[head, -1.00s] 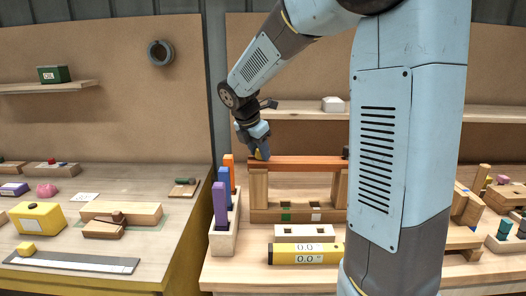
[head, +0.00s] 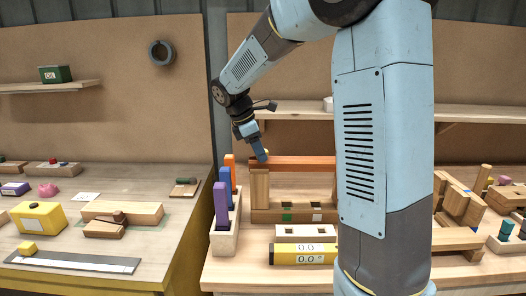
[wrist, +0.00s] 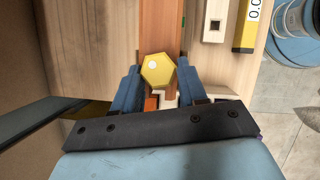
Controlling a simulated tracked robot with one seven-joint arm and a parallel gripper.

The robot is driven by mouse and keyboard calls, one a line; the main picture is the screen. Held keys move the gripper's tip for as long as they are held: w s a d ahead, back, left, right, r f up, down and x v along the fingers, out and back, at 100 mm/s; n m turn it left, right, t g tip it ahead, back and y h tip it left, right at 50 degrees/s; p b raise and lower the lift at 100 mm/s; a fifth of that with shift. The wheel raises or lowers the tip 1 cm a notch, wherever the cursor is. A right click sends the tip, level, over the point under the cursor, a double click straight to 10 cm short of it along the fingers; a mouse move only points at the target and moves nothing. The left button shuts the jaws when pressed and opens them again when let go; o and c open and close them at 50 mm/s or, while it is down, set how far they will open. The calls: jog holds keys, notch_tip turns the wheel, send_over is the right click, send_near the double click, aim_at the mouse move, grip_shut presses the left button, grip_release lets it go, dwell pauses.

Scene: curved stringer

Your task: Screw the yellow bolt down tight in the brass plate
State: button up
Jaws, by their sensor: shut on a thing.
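The yellow bolt's hexagonal head (wrist: 158,71) shows in the wrist view between the tips of my gripper (wrist: 157,80). My gripper is shut on it, one blue finger on each side. The bolt's shank is hidden under the head. In the head view my gripper (head: 262,157) points down and slightly right at the left end of a reddish-brown beam (head: 305,162). The beam also runs under the bolt head in the wrist view (wrist: 161,25). I cannot make out a separate brass plate, nor whether the head sits flush.
Wooden posts hold the beam above the bench. Orange, blue and purple upright pieces (head: 221,205) stand in a pale block just left of it. A pale block with holes (head: 305,233) and a yellow gauge (head: 292,255) lie in front.

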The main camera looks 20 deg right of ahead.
jog(key=shift+s+d+f+m+g, duration=0.25)
jog(key=shift+f+m+g, duration=0.15)
jog(key=shift+m, duration=0.2)
jog(key=o, duration=1.3)
jog(key=shift+s+r, duration=0.1)
jog(key=shift+r, duration=0.05)
jog(key=shift+c, duration=0.2)
jog(key=v, duration=1.2)
jog(key=shift+a+r, duration=0.2)
jog(key=s+d+f+m+t+y, duration=0.1)
jog(key=s+d+m+t, duration=0.1)
jog(key=s+m, duration=0.3)
jog(key=s+d+f+m+t+y, duration=0.2)
jog(key=s+m, duration=0.3)
jog(key=s, duration=0.8)
jog(key=s+d+f+m+t+y, duration=0.1)
jog(key=s+m, duration=0.4)
jog(key=s, duration=0.5)
jog(key=shift+d+f+m+t+y, duration=0.3)
jog(key=shift+d+f+t, duration=0.35)
jog(key=shift+d, duration=0.2)
